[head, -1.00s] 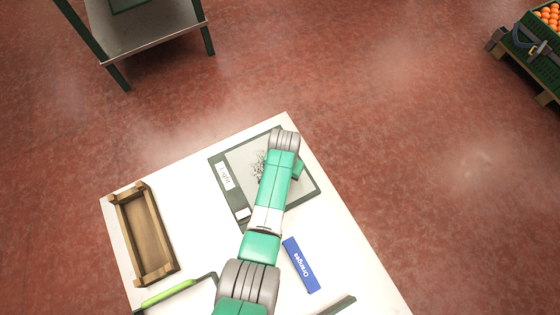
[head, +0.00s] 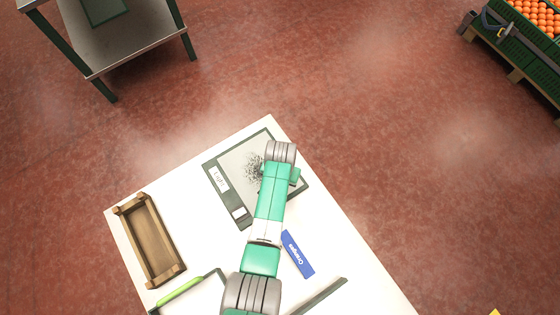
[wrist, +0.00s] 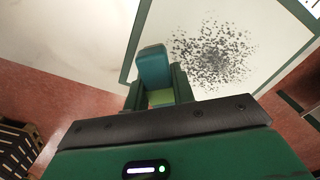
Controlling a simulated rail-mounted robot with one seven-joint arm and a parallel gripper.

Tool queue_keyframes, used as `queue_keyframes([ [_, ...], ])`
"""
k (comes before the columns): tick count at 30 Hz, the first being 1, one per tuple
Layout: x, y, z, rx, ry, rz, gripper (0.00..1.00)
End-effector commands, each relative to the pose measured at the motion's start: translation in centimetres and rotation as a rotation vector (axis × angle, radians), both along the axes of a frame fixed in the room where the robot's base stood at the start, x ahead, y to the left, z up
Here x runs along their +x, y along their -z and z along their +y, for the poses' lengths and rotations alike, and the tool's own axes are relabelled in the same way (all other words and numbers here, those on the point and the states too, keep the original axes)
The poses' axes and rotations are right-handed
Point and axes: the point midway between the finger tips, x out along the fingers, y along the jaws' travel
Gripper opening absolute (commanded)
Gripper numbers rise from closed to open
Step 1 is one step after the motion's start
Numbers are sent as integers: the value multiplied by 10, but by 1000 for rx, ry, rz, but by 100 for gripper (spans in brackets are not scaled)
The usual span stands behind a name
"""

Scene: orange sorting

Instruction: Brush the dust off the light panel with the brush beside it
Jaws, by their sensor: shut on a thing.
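The light panel (head: 232,162) lies on the white table, with a dark frame, a pale face and a "Light" label. A patch of dark dust (head: 254,168) is on its face, and it shows whole in the wrist view (wrist: 212,55). My gripper (wrist: 158,88) is over the panel's near edge in the wrist view, beside the dust. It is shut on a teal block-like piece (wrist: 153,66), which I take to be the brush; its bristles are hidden. In the head view my arm covers the panel's right part and hides the jaws.
A wooden box (head: 150,240) stands on the table's left. A blue "Oranges" sign (head: 298,254) lies right of my arm. A dark-edged tray with a light green bar (head: 180,292) is at the front. Crates of oranges (head: 538,25) stand far right.

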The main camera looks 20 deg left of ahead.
Motion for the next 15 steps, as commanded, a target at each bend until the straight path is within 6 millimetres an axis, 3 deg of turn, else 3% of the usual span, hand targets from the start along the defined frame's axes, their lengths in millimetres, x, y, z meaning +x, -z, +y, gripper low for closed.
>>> queue_keyframes([
  [6, 0, -23, -1, 0, 1, 0, 0],
  [15, 0, -31, -1, 0, 2, 0, 0],
])
